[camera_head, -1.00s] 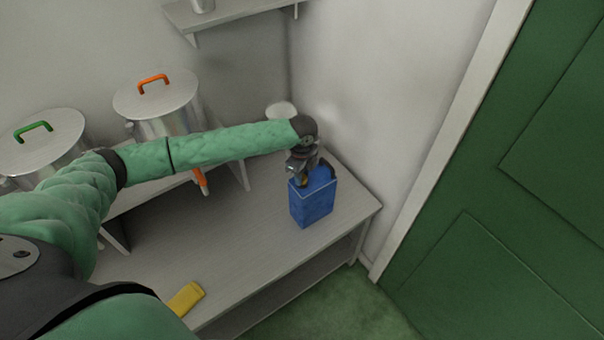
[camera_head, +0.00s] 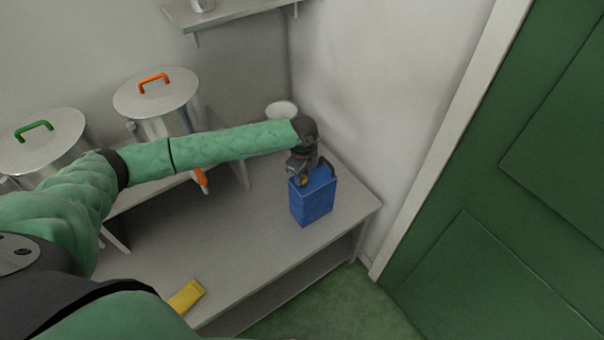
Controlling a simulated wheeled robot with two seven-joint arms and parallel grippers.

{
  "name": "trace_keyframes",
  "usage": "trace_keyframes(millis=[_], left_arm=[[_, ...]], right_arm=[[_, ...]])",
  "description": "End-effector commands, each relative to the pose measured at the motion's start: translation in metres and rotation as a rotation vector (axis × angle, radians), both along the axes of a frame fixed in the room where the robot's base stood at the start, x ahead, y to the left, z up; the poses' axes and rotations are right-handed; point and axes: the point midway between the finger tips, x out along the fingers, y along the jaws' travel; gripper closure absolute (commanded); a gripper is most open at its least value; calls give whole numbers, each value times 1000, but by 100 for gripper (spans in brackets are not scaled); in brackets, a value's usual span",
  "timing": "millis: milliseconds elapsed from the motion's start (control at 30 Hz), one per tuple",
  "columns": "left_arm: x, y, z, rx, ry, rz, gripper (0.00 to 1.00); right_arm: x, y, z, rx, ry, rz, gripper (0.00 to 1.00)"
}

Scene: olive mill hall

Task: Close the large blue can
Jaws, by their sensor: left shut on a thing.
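The large blue can (camera_head: 312,205) stands upright on the grey bench, near its right end. My left arm reaches across from the left, and my left gripper (camera_head: 301,178) is at the top of the can, pointing down. It is shut on a small yellowish cap (camera_head: 301,180) at the can's top left. The fingers and wrist hide most of the cap and part of the can's top, so I cannot tell how the cap sits on the opening. My right gripper is not in view.
Two steel drums, one with an orange handle (camera_head: 153,80) and one with a green handle (camera_head: 34,129), stand at the left. A yellow object (camera_head: 186,297) lies at the bench's front edge. A white round dish (camera_head: 281,110) is behind my wrist. A green door (camera_head: 500,200) is right.

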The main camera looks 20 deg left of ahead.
Motion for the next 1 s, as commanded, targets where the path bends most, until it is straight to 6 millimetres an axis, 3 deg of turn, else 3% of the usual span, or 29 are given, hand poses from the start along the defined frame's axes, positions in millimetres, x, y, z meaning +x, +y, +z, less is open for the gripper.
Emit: trace_keyframes(millis=[1000], left_arm=[[0, 0, -3, 0, 0, 0, 88]], right_arm=[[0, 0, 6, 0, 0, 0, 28]])
